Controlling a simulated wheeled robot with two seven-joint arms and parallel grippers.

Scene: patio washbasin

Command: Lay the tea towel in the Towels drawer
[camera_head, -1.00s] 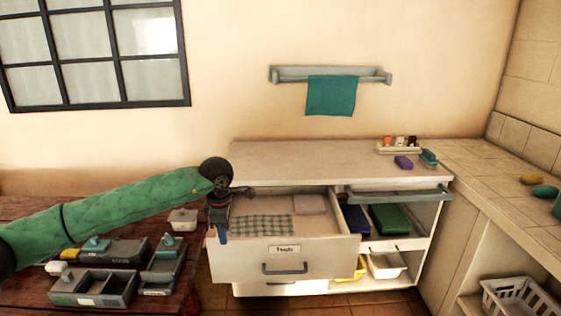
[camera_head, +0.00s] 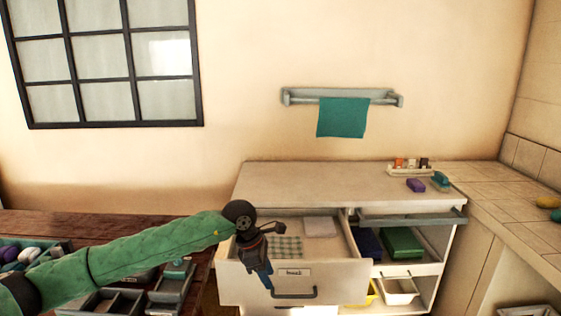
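The Towels drawer (camera_head: 337,283) is pulled open at the left of the white cabinet, with a label on its front. A green-and-white checked cloth (camera_head: 286,246) lies flat inside, partly hidden behind my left gripper. A pale folded cloth or pad (camera_head: 320,226) lies at the drawer's back. A plain teal towel (camera_head: 342,118) hangs from the wall rail. I cannot tell which cloth is the tea towel. My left gripper (camera_head: 263,281) points down at the drawer's front left, overlapping its front panel in this view. Its blue finger area is too small to tell whether it is open. My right gripper is not in view.
Trays (camera_head: 172,287) stand on the wooden table at left.

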